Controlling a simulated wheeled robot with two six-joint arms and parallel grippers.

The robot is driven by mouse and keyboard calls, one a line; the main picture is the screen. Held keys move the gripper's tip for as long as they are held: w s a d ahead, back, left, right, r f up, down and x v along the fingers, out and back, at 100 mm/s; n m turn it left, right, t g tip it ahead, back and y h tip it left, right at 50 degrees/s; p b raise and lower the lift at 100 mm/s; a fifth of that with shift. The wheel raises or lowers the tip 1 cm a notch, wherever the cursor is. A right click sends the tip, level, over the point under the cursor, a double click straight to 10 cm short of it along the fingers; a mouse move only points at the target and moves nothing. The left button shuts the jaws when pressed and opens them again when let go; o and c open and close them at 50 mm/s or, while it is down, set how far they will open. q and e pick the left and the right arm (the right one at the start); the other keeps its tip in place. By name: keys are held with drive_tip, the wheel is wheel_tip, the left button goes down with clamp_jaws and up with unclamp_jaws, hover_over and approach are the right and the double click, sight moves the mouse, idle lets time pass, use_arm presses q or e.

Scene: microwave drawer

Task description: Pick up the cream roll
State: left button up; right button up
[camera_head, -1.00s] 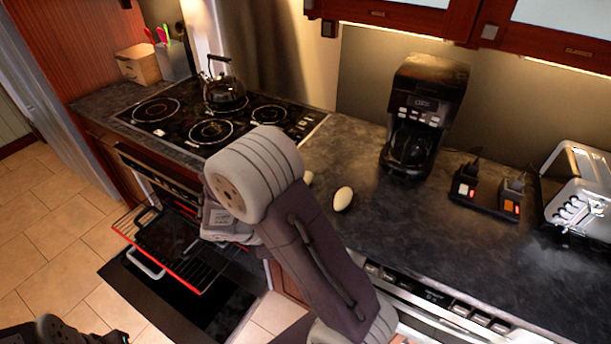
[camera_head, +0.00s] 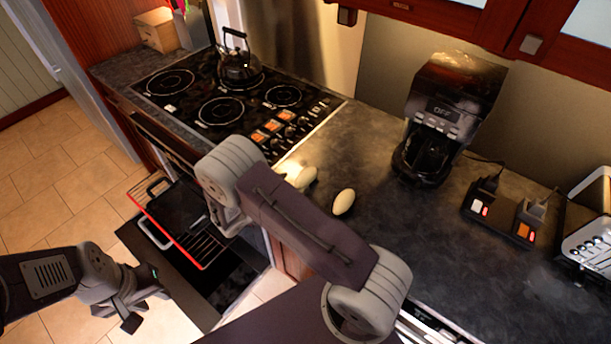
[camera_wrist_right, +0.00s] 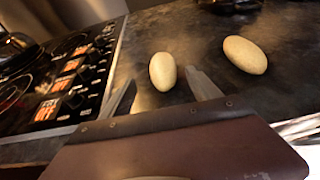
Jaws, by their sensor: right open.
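Two pale, egg-shaped rolls lie on the dark counter right of the stove. One roll (camera_head: 343,201) lies clear of my arm; the other roll (camera_head: 306,178) lies just left of it, close beside my right arm. In the right wrist view one roll (camera_wrist_right: 162,71) appears between the spread fingertips of my right gripper (camera_wrist_right: 160,82), which is open and empty. The other roll (camera_wrist_right: 245,54) is outside the fingers to the right. My right arm hides its gripper in the head view. My left gripper (camera_head: 145,306) hangs low over the floor, fingers apart and empty.
The stove (camera_head: 222,110) with a kettle (camera_head: 239,68) is left of the rolls.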

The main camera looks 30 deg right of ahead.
sight(299, 182)
drive_tip(key=x, duration=0.2)
drive_tip(key=shift+d+f+p, duration=0.1)
drive_tip(key=shift+d+p, duration=0.25)
drive_tip(key=shift+s+p+x, duration=0.2)
drive_tip(key=shift+p+x, duration=0.25)
drive_tip(key=shift+x, duration=0.65)
drive_tip(key=shift+w+d+f, duration=0.1)
drive_tip(key=shift+d+f, duration=0.1)
drive_tip(key=shift+f, duration=0.05)
drive_tip(key=shift+w+d+f, duration=0.15)
drive_tip(key=shift+d+f, duration=0.05)
drive_tip(key=c, duration=0.7)
use_arm(q)
drive_tip(key=shift+d+r, duration=0.25)
drive_tip(key=shift+r, duration=0.55)
use_arm(e)
drive_tip(key=c, duration=0.7)
use_arm(q)
drive_tip(key=shift+w, duration=0.1)
use_arm(e)
drive_tip(key=shift+r, duration=0.1)
